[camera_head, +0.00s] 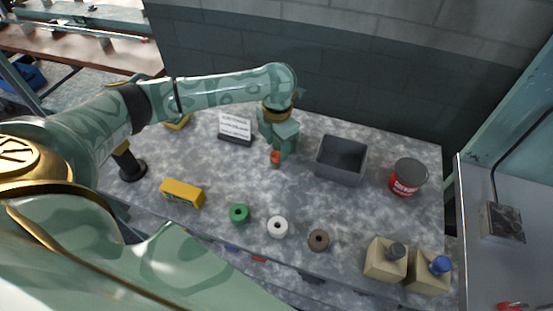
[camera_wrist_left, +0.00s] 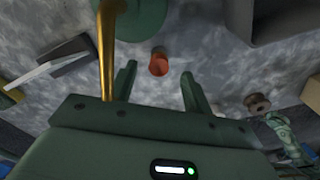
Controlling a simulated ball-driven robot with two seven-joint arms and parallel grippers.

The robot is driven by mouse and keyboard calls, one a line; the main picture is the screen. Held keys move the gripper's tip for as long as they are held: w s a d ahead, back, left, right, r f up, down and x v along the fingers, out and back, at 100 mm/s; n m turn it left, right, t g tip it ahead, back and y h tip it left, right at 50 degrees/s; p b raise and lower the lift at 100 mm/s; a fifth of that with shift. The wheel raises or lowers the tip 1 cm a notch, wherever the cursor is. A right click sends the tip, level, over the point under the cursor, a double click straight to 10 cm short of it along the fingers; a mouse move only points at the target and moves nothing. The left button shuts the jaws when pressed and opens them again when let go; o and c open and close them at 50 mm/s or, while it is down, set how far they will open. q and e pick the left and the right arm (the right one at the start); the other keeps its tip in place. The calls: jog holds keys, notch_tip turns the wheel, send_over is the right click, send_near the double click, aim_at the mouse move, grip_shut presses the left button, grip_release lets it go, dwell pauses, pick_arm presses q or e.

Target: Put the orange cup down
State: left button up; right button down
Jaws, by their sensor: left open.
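The small orange cup (camera_head: 275,157) is on the grey mottled table (camera_head: 300,190), just below my left gripper (camera_head: 280,153) in the head view. In the left wrist view the cup (camera_wrist_left: 158,64) shows between and beyond the two fingertips of my left gripper (camera_wrist_left: 158,72). The fingers are spread wide, with a gap on each side of the cup. The cup looks upright on the table. My right gripper is not in view.
A grey bin (camera_head: 341,160) stands right of the cup, then a red-and-grey can (camera_head: 408,177). A white sign (camera_head: 235,127) stands to its left. A yellow box (camera_head: 182,193) and green (camera_head: 239,213), white (camera_head: 277,227) and brown (camera_head: 318,240) rolls lie nearer the front. Bare table surrounds the cup.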

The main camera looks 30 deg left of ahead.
aim_at(276, 154)
pick_arm(q)
jog(key=shift+f, duration=0.25)
notch_tip(276, 154, down, 5)
jog(key=shift+s+r+b, duration=0.1)
jog(key=shift+s+b, duration=0.05)
jog(key=shift+b, duration=0.85)
jog(key=shift+a, duration=0.1)
jog(key=shift+c, duration=0.5)
grip_shut()
jog(key=shift+r, duration=0.15)
